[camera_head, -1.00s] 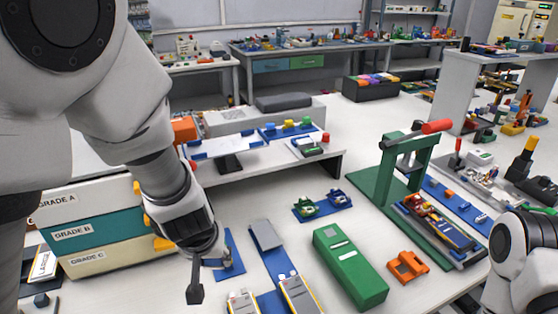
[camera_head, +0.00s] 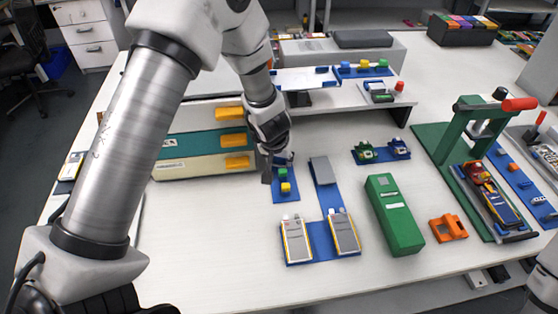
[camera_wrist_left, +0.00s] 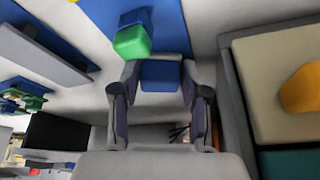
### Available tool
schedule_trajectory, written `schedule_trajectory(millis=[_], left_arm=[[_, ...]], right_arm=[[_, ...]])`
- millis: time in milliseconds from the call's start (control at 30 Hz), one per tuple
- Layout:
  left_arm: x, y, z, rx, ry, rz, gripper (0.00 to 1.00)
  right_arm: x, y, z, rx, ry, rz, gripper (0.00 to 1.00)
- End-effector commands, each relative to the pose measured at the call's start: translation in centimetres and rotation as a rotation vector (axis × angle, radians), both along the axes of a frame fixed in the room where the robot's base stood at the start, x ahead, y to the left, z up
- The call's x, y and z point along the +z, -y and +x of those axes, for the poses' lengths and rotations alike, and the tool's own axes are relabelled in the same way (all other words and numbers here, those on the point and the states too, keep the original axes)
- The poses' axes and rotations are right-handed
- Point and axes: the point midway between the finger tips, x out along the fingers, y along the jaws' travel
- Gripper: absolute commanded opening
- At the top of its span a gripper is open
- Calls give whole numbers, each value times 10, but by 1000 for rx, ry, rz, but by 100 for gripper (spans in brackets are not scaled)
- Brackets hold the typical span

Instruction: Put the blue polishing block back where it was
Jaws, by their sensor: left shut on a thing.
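The blue polishing block (camera_wrist_left: 160,76) is held between the two fingers of my left gripper (camera_wrist_left: 160,72) in the left wrist view. In the head view the left gripper (camera_head: 279,165) is over the far end of a small blue mat (camera_head: 286,198), and the held block is largely hidden there. A green block (camera_head: 283,174) and a yellow block (camera_head: 286,188) sit on this mat. In the wrist view the green block (camera_wrist_left: 132,43) is close beside the held block, with another blue piece (camera_wrist_left: 135,18) beyond it. My right gripper is out of view.
Graded drawers (camera_head: 200,167) stand just left of the left gripper. A blue fixture with two pouch cells (camera_head: 312,250), a green box (camera_head: 394,215), an orange part (camera_head: 448,228) and a green press (camera_head: 450,160) are to the right. A raised shelf (camera_head: 340,110) is behind.

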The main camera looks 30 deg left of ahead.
Motion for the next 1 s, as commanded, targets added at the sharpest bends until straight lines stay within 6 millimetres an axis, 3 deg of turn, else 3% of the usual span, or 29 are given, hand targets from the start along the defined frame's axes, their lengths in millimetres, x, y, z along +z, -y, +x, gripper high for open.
schedule_trajectory(millis=[267,300,667,767,1000], left_arm=[[-3,0,-1,-1,-2,0,17],[-1,0,-1,-1,-2,0,55],[5,0,-1,0,-1,-1,55],[19,2,-5,0,-1,-1,55],[79,8,-27,-1,-1,-1,55]], right_arm=[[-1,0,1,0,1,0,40],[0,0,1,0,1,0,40],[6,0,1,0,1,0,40],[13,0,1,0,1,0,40],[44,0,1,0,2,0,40]])
